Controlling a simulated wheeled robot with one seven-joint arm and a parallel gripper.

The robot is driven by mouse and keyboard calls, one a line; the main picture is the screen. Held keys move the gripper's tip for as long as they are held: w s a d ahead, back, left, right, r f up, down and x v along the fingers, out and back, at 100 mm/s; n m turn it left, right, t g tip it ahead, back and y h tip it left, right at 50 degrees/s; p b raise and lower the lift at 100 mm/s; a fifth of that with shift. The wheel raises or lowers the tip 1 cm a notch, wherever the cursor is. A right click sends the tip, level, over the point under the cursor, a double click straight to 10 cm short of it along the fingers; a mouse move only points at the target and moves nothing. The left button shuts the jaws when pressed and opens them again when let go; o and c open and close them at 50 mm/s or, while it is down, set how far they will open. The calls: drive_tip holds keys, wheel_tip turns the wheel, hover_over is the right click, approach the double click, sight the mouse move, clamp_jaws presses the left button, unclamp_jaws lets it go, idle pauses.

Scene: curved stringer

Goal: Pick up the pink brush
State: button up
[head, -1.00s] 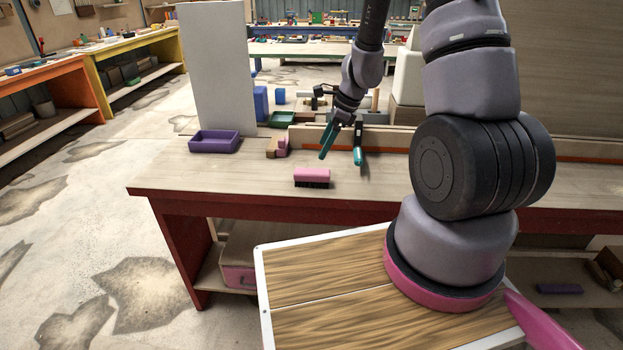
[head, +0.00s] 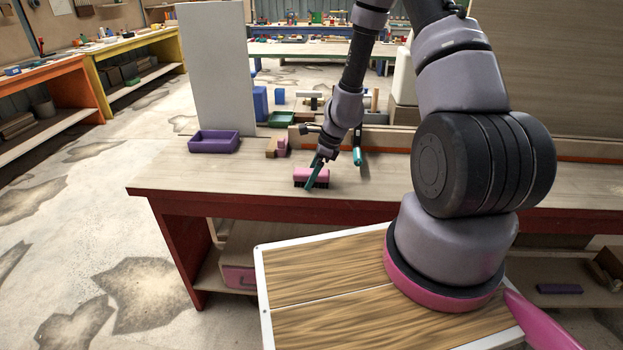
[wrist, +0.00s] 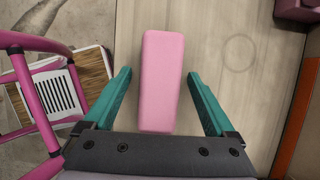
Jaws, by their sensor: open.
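The pink brush (head: 312,174) lies on the wooden workbench (head: 230,180) near its front edge, with dark bristles down. In the wrist view its pink back (wrist: 161,75) lies lengthwise between the two teal fingers of my gripper (wrist: 159,88). A gap shows on each side, so the fingers do not touch it in that view. In the head view my gripper (head: 333,172) is over the brush, with one finger in front of it. How far the fingertips are above the bench is hard to tell.
A purple tray (head: 214,142) stands behind and left of the brush. Small wooden and pink blocks (head: 277,147) lie between them. A teal-handled tool (head: 359,150) stands behind my gripper by a wooden ledge. The bench is clear to the left of the brush.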

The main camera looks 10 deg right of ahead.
drive_tip(key=shift+f, duration=0.25)
idle(0.6)
clamp_jaws()
drive_tip(key=shift+r, duration=0.1)
wheel_tip(320, 180, up, 10)
drive_tip(key=shift+r, duration=0.2)
idle(0.4)
